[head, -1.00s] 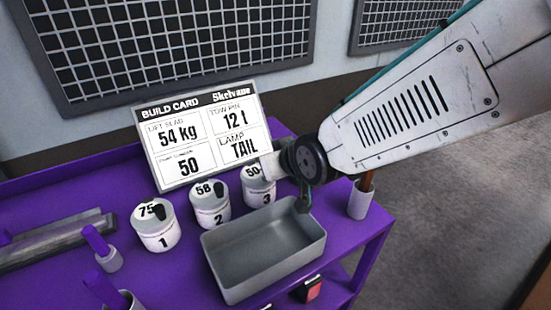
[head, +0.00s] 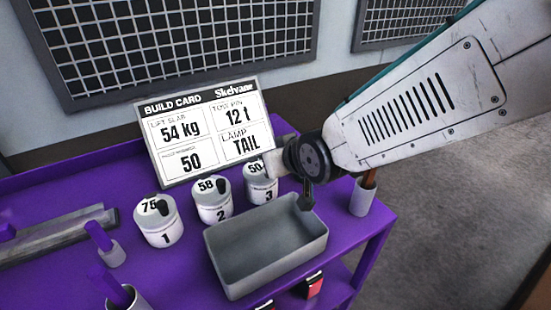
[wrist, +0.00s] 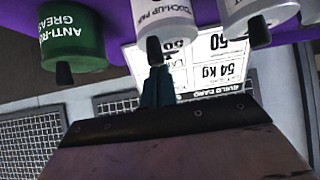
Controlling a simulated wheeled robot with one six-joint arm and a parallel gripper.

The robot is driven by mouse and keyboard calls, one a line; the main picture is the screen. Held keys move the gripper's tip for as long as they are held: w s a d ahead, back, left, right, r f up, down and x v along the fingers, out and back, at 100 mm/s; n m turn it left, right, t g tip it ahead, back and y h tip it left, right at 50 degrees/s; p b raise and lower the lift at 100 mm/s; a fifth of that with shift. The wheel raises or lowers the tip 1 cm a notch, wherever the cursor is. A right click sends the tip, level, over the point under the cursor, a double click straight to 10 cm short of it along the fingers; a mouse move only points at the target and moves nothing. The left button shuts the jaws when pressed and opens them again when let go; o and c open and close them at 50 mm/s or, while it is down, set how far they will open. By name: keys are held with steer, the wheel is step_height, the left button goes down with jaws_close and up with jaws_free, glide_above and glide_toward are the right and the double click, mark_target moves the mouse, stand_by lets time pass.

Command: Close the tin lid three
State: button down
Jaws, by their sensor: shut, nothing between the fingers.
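Tin three (head: 261,192) is a small white tin at the right end of the visible row in the head view. Its top bears the number 50 and is partly covered by the end of my arm, so I cannot tell how its lid sits. Tin two (head: 214,205) and tin one (head: 158,228) stand to its left, with black knobs on their tops. In the wrist view, my gripper (wrist: 157,72) is shut and empty, its teal fingers close to the black knob of a white touch-up paint tin (wrist: 152,15). I cannot tell whether they touch.
A grey tray (head: 265,262) lies in front of tin three on the purple bench (head: 60,280). A build card (head: 201,130) stands behind the tins. A green grease tin (wrist: 75,35) is beside the paint tin. A brush cup (head: 360,198) stands at right.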

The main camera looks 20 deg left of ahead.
steer(key=s+d+f+g+h, duration=0.2)
steer(key=s+d+g+h, duration=0.2)
steer(key=s+d, duration=0.9)
steer(key=s+d+r+m+h, duration=0.1)
steer(key=s+d+r+m, duration=0.1)
steer(key=d, duration=0.7)
steer(key=s+d+r+m+g+h, duration=0.1)
steer(key=s+d+r+m, duration=0.2)
steer(key=d, duration=0.6)
steer(key=s+d+r+m+h, duration=0.1)
steer(key=d+r+m, duration=0.3)
steer(key=d, duration=0.4)
steer(key=shift+s+d+r+g, duration=0.4)
steer(key=shift+s+r, duration=0.2)
steer(key=shift+s, duration=0.1)
